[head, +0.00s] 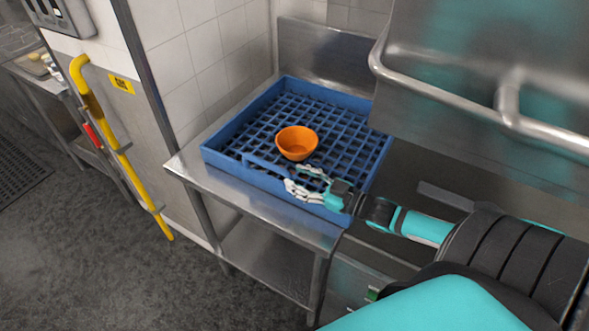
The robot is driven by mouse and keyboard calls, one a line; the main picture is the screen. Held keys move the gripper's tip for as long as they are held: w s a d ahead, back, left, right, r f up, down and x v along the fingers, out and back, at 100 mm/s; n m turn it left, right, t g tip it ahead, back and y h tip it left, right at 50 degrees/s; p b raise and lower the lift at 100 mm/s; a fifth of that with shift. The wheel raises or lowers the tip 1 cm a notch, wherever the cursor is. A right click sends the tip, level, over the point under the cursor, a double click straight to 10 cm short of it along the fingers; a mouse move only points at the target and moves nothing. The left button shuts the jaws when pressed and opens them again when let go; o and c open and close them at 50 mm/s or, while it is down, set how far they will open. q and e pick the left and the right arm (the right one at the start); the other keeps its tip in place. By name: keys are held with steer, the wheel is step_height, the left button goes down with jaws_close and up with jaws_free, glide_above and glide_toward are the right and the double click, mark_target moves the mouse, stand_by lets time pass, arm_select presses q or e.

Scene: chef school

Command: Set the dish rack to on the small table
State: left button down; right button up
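The blue dish rack (225,152) is a square, low-walled crate with a grid floor. It sits flat on a small steel table (190,170) against the tiled wall. An orange bowl (297,143) stands upright inside it. My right gripper (297,178) reaches in from the right at the rack's front wall. Its two pale fingers are spread apart, one on the outer side and one toward the inside of the wall; whether they touch it cannot be told. My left gripper is not in view.
A steel sink unit (480,80) with a thick rounded rim overhangs at the right, close to the rack. A lower shelf (265,260) lies under the table. A yellow rail (120,150) stands at the left. The dark floor at lower left is clear.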

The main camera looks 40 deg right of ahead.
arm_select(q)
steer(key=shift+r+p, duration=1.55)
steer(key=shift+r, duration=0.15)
arm_select(e)
steer(key=shift+v, duration=3.35)
steer(key=shift+r+p, duration=0.1)
steer(key=shift+p, duration=0.2)
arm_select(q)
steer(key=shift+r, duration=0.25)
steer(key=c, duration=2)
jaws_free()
